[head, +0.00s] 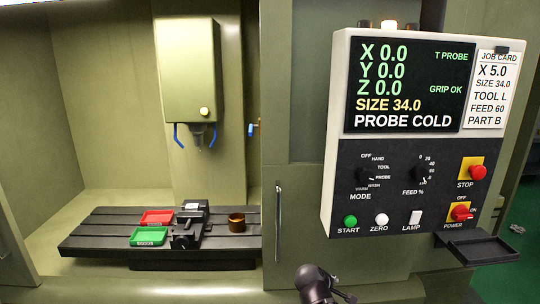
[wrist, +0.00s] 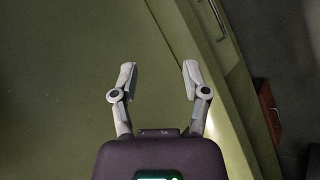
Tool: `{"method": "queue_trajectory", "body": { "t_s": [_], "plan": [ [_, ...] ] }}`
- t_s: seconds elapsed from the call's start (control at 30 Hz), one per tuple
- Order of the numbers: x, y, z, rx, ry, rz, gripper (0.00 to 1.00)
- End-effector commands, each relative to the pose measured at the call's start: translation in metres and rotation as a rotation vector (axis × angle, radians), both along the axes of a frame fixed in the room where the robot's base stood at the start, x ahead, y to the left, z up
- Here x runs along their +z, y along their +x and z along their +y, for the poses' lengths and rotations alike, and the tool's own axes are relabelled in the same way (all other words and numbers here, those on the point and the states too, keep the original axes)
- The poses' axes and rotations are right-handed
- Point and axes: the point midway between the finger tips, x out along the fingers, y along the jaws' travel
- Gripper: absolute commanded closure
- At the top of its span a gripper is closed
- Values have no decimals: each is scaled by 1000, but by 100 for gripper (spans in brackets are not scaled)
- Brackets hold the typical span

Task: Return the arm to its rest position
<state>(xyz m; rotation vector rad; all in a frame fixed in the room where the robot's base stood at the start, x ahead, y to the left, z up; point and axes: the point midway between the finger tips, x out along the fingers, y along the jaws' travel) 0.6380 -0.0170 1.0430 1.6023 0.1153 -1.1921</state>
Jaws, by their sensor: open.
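My gripper (wrist: 157,80) is open and empty in the wrist view. Its two grey fingers stand apart with nothing between them, in front of a plain green surface. In the head view a dark part of my arm (head: 316,283) shows at the bottom edge, in front of the machine and below the control panel. The gripper's fingers cannot be made out clearly there.
The control panel (head: 343,165) stands at right, with a small black shelf (head: 485,248) under it. Inside the machine, a slotted table (head: 100,232) carries a red tray (head: 156,217), a green tray (head: 148,236), a vise (head: 186,236) and a brown ring (head: 236,222). A vertical door handle (head: 278,225) is near my arm.

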Motion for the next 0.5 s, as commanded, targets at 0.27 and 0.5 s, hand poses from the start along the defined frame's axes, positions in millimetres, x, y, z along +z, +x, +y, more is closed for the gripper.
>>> {"method": "queue_trajectory", "body": {
  "t_s": [0.27,0.5],
  "plan": [
    [-39,-56,-3,-480,439,107,41],
    [-50,-90,11,-790,673,218,41]
  ]
}}
